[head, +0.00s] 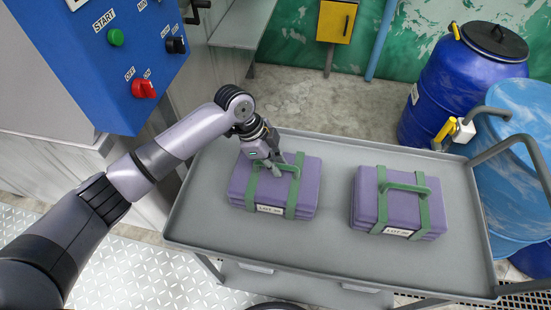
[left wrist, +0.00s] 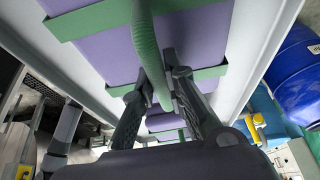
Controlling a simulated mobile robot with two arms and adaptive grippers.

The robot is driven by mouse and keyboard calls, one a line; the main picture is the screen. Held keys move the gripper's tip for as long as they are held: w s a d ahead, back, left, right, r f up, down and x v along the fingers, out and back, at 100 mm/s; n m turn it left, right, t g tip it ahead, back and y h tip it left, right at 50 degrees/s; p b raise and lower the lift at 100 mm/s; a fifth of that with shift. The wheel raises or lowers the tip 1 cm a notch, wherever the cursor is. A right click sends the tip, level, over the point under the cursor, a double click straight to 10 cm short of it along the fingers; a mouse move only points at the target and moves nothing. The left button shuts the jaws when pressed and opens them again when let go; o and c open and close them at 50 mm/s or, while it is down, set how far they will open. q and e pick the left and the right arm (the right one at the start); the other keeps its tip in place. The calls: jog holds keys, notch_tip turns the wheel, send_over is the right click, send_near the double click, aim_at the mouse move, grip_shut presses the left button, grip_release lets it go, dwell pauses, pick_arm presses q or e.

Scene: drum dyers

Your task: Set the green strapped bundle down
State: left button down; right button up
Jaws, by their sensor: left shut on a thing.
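Two purple bundles with green straps and green top handles are on a grey cart (head: 265,255) in the head view. My left gripper (head: 275,168) is at the handle of the left bundle (head: 268,195), with its fingers shut on that handle. In the left wrist view the fingers (left wrist: 165,85) close around the green handle (left wrist: 146,50). The left bundle looks level and at or very near the cart top; I cannot tell whether it touches. The right bundle (head: 398,205) rests on the cart with its handle free. My right gripper is not in view.
Blue drums (head: 460,85) stand behind the cart's right end, near its grey push rail (head: 510,145). A blue control panel (head: 112,50) with buttons is at upper left. Clear tray surface lies between and in front of the bundles.

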pick_arm(q)
jog(key=c, duration=2.1)
grip_release()
jog(key=o, duration=0.5)
jog(key=shift+c, duration=0.2)
jog(key=shift+r, duration=0.1)
jog(key=b+v, duration=0.1)
jog(key=v, duration=1.1)
jog(key=shift+b, duration=0.3)
